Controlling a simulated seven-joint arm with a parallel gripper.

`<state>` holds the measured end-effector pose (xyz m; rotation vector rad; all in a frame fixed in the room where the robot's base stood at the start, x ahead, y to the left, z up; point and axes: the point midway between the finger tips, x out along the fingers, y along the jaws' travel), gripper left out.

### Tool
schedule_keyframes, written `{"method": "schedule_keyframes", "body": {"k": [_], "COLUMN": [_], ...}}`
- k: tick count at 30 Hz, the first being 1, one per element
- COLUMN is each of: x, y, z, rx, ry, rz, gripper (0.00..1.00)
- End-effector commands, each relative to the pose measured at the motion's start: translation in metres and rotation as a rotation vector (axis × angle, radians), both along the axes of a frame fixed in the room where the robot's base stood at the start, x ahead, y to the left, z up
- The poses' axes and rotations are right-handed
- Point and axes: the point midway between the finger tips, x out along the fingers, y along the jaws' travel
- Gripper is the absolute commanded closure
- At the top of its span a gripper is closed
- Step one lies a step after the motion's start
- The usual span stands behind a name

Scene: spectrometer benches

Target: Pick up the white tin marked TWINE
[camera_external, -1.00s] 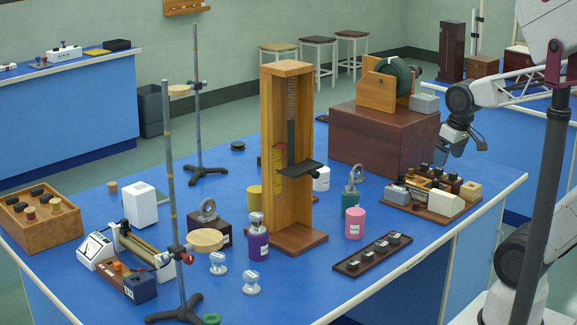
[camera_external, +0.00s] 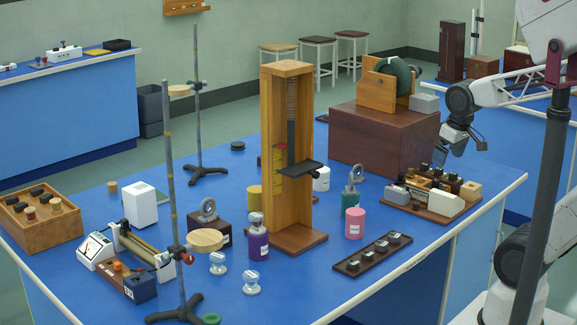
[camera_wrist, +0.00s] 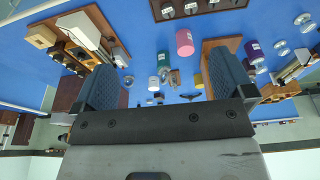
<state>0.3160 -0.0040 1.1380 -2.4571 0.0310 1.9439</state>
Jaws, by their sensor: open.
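A small white tin (camera_external: 321,179) stands upright on the blue bench, just right of and behind the tall wooden stand, which hides part of it. Its label is too small to read. A white tin also shows small and far off in the wrist view (camera_wrist: 153,83), between the fingers in the picture. My gripper (camera_external: 463,148) hangs above the right side of the bench, over the circuit board and well to the right of the white tin. In the wrist view my gripper (camera_wrist: 163,65) has its two dark fingers wide apart with nothing held.
The wooden stand (camera_external: 287,215) rises tall beside the white tin. A teal tin (camera_external: 350,199) with a metal ring and a pink tin (camera_external: 355,223) stand to its right. A brown box (camera_external: 375,139) is behind, and the circuit board (camera_external: 432,203) lies under my gripper.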

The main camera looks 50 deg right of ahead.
Motion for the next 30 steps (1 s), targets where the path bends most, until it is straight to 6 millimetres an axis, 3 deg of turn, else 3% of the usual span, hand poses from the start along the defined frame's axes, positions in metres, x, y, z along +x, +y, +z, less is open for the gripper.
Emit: {"method": "schedule_keyframes", "body": {"k": [8,14,20,30], "x": [0.004,0.022,0.061,0.145], "y": [0.001,0.006,0.014,0.021], "z": [0.0,0.0,0.001,-0.003], "rx": [0.011,0.078,0.208,0.466], "ry": [0.004,0.023,0.06,0.136], "rz": [-0.011,-0.077,-0.208,-0.491], "gripper": [0.0,0.0,0.0,0.0]}}
